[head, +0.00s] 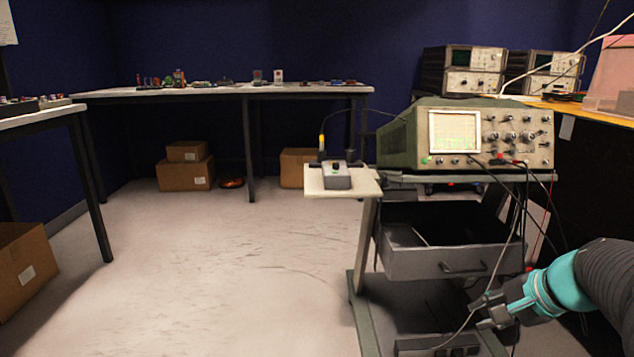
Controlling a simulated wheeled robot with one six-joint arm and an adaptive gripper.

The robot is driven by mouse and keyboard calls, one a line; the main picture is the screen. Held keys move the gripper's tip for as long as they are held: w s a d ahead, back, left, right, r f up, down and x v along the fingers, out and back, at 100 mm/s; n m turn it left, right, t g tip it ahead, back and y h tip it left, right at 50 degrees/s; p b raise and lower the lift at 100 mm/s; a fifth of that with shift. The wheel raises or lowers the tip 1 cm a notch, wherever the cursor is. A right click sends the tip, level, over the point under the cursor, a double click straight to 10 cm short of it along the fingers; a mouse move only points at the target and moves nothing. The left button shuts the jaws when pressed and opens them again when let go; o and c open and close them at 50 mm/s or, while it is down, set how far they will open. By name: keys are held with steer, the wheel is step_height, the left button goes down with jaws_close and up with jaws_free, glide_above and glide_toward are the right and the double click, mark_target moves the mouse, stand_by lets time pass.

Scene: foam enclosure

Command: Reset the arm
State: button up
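My gripper (484,312) is at the lower right of the head view, at the end of my dark, ribbed arm with its teal wrist. Its two grey fingers point left and stand apart, with nothing visible between them. It is in front of the cart, below and to the right of the open drawer (450,262). A thin cable passes close to the fingers; I cannot tell whether it touches them. The rest of the arm runs out of the frame on the right.
A green oscilloscope (470,135) stands on the cart, with hanging cables. A small shelf (340,182) juts out left, holding a grey box (337,176). Tables (220,92) stand behind, with cardboard boxes (186,174) below. The floor (230,270) at centre left is clear.

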steer(key=s+a+r+n+h+p, duration=0.1)
steer(key=s+a+r+n+p, duration=0.1)
steer(key=s+a+n, duration=0.4)
steer(key=s+a+r+n+g+h+p, duration=0.1)
steer(key=s+a+r+n+h+p, duration=0.1)
steer(key=s+a+n+p, duration=0.3)
steer(key=s+a+r+n, duration=0.1)
steer(key=s+a+n, duration=0.1)
steer(key=s+a, duration=0.1)
steer(key=shift+s+a+r+h, duration=0.15)
steer(key=shift+s+r+h, duration=0.05)
steer(key=shift+r+h, duration=0.1)
stand_by(1.3)
